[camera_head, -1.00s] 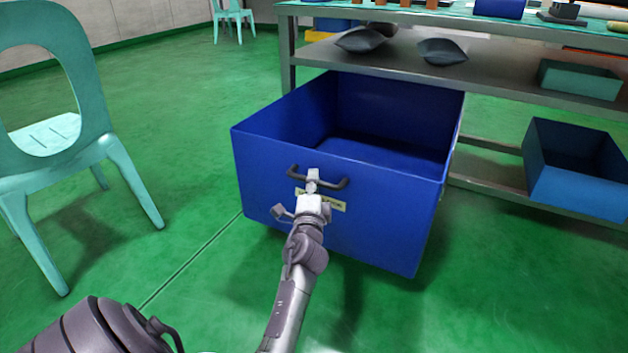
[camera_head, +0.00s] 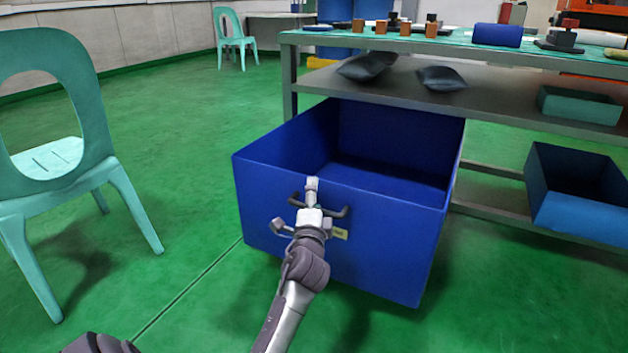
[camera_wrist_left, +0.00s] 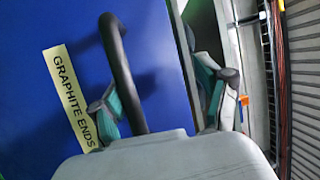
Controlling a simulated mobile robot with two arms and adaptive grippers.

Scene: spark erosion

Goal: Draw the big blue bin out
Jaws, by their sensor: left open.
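The big blue bin (camera_head: 390,250) is an open-topped box whose front part stands out from under the bench. Its front wall has a dark bar handle (camera_head: 339,212) and a yellowish label (camera_head: 340,234). My left gripper (camera_head: 312,187) is at the handle and covers the handle's middle and much of the label. In the left wrist view the label (camera_wrist_left: 70,97) reads "GRAPHITE ENDS". The handle (camera_wrist_left: 124,75) appears between the open fingers of the left gripper (camera_wrist_left: 160,100), close to one finger. I cannot tell whether they touch. My right gripper is out of view.
The bench (camera_head: 480,90) has a shelf with dark bags (camera_head: 441,78) and a teal tray (camera_head: 580,104). A smaller blue bin (camera_head: 575,205) sits low at right. A teal chair (camera_head: 75,200) stands at left. Green floor is clear between chair and bin.

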